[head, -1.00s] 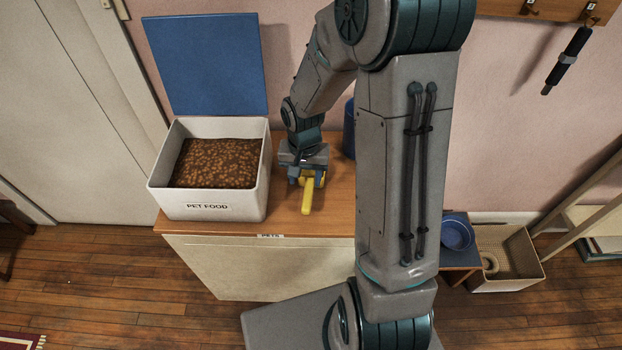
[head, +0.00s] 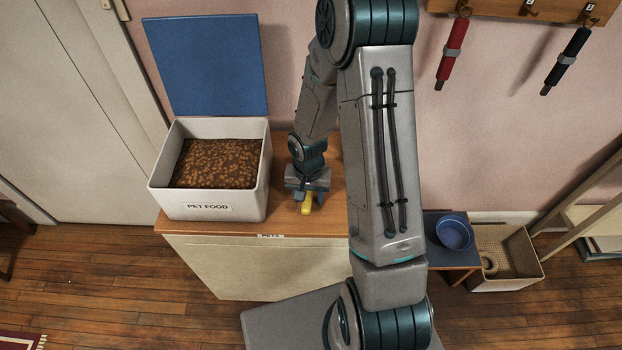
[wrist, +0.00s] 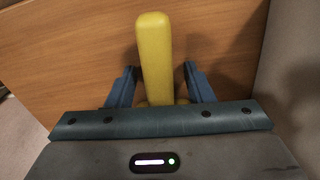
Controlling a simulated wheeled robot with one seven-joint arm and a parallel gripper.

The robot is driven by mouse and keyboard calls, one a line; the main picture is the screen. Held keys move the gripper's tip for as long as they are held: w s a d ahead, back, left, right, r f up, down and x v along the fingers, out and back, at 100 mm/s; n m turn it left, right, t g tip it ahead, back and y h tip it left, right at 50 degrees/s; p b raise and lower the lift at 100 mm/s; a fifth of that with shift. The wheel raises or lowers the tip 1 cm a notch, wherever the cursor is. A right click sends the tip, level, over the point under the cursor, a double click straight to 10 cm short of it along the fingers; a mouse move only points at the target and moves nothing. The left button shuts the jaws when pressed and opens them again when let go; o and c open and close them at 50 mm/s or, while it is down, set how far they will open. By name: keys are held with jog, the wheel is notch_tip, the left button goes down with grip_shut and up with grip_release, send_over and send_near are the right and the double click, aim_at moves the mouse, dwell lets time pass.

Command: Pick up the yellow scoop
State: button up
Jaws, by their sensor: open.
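The yellow scoop (head: 306,206) lies on the wooden cabinet top, to the right of the pet food bin. In the head view my gripper (head: 307,194) is right above it and hides most of it. In the wrist view the scoop's yellow handle (wrist: 154,55) points away between the two blue fingers of my gripper (wrist: 160,80). The fingers are open, with a gap on each side of the handle. The scoop's bowl end is hidden under the gripper body.
The white pet food bin (head: 207,209), full of brown kibble with its blue lid raised, stands close on the left. The cabinet top (head: 283,222) has a front edge near the scoop. A blue bowl (head: 454,233) and a beige tray (head: 512,283) are at the right.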

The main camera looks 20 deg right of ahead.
grip_shut()
jog(key=shift+r, duration=0.1)
jog(key=shift+r, duration=0.4)
notch_tip(320, 180, up, 4)
jog(key=shift+f, duration=0.25)
jog(key=s+a+r+b, duration=0.1)
jog(key=s+r+b, duration=0.1)
jog(key=s, duration=0.3)
jog(key=s+a+r+b, duration=0.1)
jog(key=s+r, duration=0.3)
jog(key=s, duration=0.2)
jog(key=shift+s+a+r+b, duration=0.2)
jog(key=shift+a+r+b, duration=0.05)
jog(key=shift+b, duration=0.1)
